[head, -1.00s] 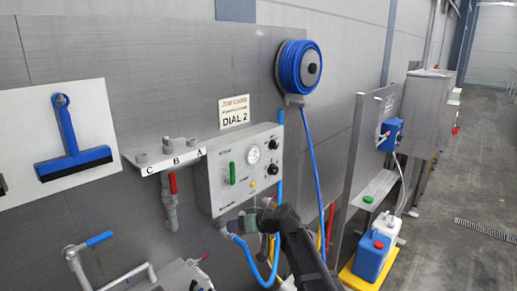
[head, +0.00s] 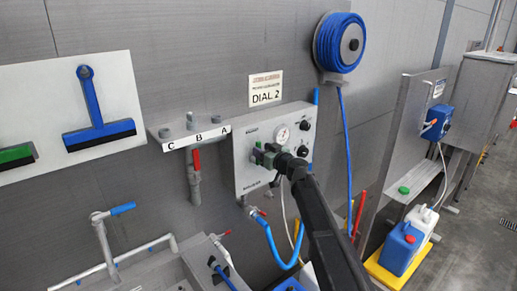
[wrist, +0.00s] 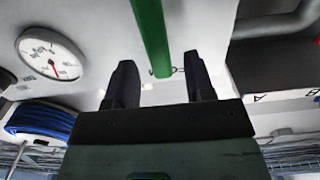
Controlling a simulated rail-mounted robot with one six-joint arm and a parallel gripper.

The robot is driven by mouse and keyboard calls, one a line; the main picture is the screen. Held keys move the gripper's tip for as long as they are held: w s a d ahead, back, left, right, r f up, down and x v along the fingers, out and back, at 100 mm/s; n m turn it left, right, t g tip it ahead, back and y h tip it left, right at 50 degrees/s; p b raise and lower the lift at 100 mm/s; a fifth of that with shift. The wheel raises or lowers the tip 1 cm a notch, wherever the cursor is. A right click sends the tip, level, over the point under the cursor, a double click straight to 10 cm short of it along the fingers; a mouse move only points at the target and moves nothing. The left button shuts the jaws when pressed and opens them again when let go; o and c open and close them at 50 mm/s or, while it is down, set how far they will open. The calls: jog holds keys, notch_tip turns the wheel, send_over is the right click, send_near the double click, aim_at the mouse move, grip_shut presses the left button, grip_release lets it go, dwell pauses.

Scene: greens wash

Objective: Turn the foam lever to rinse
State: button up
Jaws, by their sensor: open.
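The foam lever is a green bar (wrist: 150,38) in the wrist view. It comes down from the top edge and its end lies between the two fingers of my gripper (wrist: 160,82). The fingers are open with a gap on each side of the lever. In the head view my gripper (head: 266,155) is at the front of the grey control box (head: 243,175) and covers most of the lever. I cannot tell the lever's exact angle there.
A pressure gauge (head: 282,135) and black knobs (head: 303,151) sit on the box right of my gripper. A red-handled valve (head: 196,160) hangs to its left under the C-B-A shelf (head: 178,142). A blue hose (head: 276,247) loops below. A hose reel (head: 339,43) is above right.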

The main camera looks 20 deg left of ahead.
jog(key=x, duration=0.3)
jog(key=shift+c, duration=0.2)
grip_shut()
